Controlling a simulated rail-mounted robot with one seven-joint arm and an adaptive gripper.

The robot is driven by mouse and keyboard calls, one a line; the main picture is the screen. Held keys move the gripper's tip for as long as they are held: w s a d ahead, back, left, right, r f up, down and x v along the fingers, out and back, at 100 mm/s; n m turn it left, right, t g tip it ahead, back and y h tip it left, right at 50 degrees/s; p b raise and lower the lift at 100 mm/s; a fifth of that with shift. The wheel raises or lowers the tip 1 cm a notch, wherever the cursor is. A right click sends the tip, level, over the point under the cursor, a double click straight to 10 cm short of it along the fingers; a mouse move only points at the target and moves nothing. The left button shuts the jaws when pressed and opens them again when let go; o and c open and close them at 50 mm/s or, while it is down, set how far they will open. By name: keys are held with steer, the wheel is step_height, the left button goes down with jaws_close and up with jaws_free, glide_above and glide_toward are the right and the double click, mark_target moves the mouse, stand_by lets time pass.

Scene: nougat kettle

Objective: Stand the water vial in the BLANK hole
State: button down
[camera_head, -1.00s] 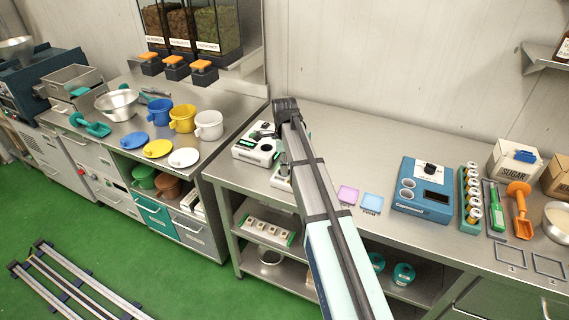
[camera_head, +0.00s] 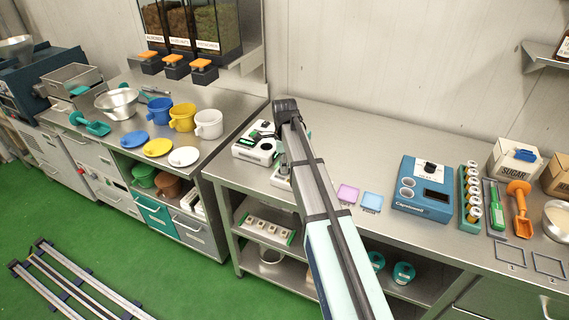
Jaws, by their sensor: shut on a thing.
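A white instrument (camera_head: 252,152) with a dark and green top stands at the left end of the middle bench. Lettering and a BLANK hole cannot be made out on it. My arm reaches up from the bottom, and its dark wrist end is just right of the instrument. My gripper (camera_head: 268,131) is largely hidden by the wrist, low over the instrument's right side. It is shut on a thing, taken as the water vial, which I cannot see. Whether the vial touches a hole is hidden.
A second pale device (camera_head: 281,178) sits partly behind my arm. A blue instrument (camera_head: 422,188) and a teal rack of vials (camera_head: 470,198) stand farther right. The bench behind the trays is clear.

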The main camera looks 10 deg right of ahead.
steer(key=shift+f, duration=0.15)
steer(key=c, duration=1.1)
jaws_free()
steer(key=shift+o, duration=0.2)
steer(key=shift+r+p, duration=3.15)
steer(key=shift+r, duration=2.35)
